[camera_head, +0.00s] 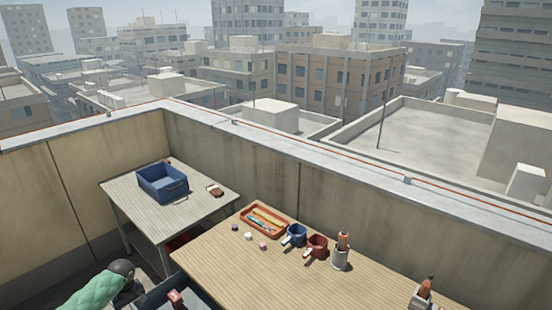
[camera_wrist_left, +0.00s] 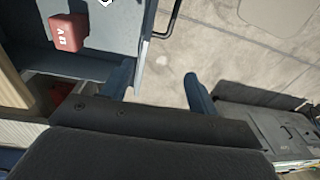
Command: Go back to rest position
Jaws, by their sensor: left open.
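My left gripper (camera_wrist_left: 158,80) shows in the left wrist view with its two blue fingers spread apart and nothing between them. It points down over the edge of a grey-blue tray or cart (camera_wrist_left: 110,25), with the pale floor beyond. In the head view a green and black arm part of mine (camera_head: 105,285) comes in at the lower left, low beside the tables; the fingers cannot be made out there. My right gripper is in neither view.
A red block (camera_wrist_left: 67,32) lies in the grey-blue tray, whose dark handle is near my fingers. A wooden table (camera_head: 235,275) holds an orange tray (camera_head: 245,220), two mugs and tool cups. A smaller table (camera_head: 140,207) holds a blue bin (camera_head: 163,190). A parapet stands behind.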

